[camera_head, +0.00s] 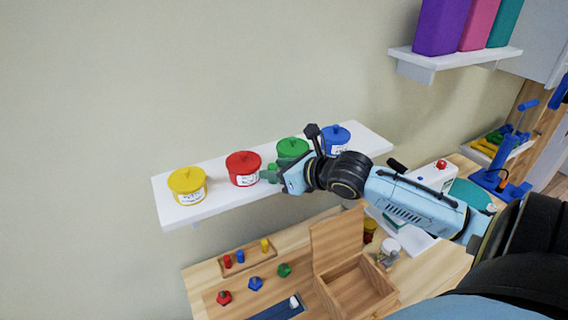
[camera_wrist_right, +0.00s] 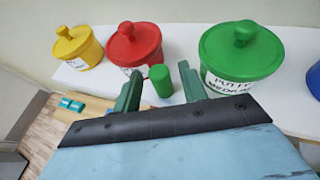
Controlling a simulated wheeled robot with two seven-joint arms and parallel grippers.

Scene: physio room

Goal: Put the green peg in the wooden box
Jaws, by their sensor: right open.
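The green peg (camera_wrist_right: 160,80) is a small upright cylinder at the white shelf, between the red and green tubs. In the right wrist view it shows between the two fingers of my right gripper (camera_wrist_right: 158,82), with a gap on each side. In the head view my right gripper (camera_head: 275,176) reaches left over the shelf, its fingers open. There the peg is small and partly confused with the green fingers. The wooden box (camera_head: 356,292) stands on the table below, its lid (camera_head: 338,240) raised. My left gripper is out of view.
The white shelf (camera_head: 214,209) carries yellow (camera_head: 187,187), red (camera_head: 243,169), green (camera_head: 292,150) and blue (camera_head: 336,138) lidded tubs close to the gripper. Below, the table holds a peg rack (camera_head: 246,257), coloured knobs and jars (camera_head: 389,249) beside the box.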

